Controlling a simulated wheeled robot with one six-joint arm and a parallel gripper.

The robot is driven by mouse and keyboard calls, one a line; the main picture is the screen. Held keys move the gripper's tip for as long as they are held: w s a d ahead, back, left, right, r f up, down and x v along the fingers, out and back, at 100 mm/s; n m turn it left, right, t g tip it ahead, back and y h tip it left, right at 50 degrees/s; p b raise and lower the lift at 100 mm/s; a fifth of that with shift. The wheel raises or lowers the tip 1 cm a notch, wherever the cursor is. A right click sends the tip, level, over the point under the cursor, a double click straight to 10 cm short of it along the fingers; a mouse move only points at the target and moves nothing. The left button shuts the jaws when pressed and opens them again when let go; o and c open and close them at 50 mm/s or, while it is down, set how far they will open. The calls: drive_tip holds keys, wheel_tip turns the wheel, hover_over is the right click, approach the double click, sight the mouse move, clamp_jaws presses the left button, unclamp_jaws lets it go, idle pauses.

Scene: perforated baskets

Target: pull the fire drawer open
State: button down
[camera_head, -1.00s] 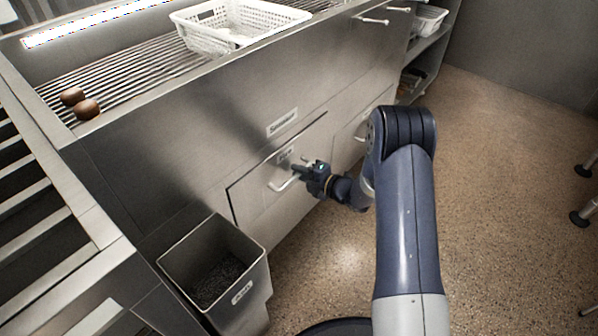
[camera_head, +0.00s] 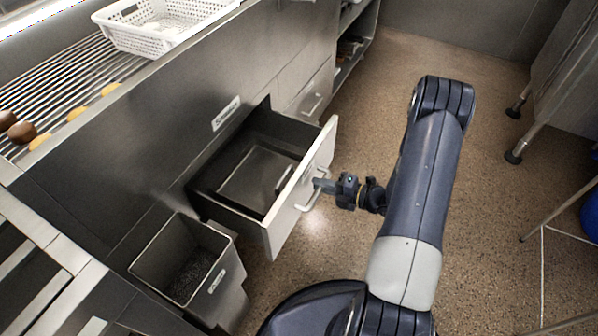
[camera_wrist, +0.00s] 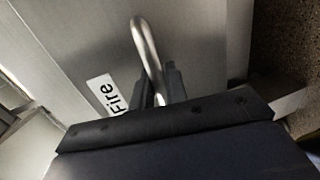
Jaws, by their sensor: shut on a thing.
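The fire drawer (camera_head: 290,215) stands well out from the steel counter front, and its dark inside shows from above. A flat panel-like shape lies in its floor. In the wrist view the drawer front (camera_wrist: 205,45) carries a white label (camera_wrist: 107,93) reading "Fire". Its bar handle (camera_head: 310,197) is a curved metal bar, also seen in the wrist view (camera_wrist: 146,50). My gripper (camera_head: 322,185) is shut on this handle; in the wrist view its dark fingers (camera_wrist: 160,88) lie on both sides of the bar.
A bin of dark grains (camera_head: 190,260) stands left of the drawer. A white perforated basket (camera_head: 150,38) and several round items lie on the grill above. Another closed drawer (camera_head: 312,92) is farther back. The speckled floor at right is open, with metal table legs (camera_head: 518,140) beyond.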

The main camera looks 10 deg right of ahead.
drive_tip(key=f+v, duration=0.1)
drive_tip(key=v, duration=0.6)
drive_tip(key=shift+f+p, duration=0.25)
drive_tip(key=shift+p, duration=0.2)
drive_tip(key=shift+s, duration=0.1)
drive_tip(key=c, duration=1.5)
unclamp_jaws()
drive_tip(key=shift+d, duration=0.1)
drive_tip(key=p+v, duration=0.2)
drive_tip(key=v, duration=0.8)
drive_tip(key=shift+s+d, duration=0.15)
drive_tip(key=shift+d, duration=0.2)
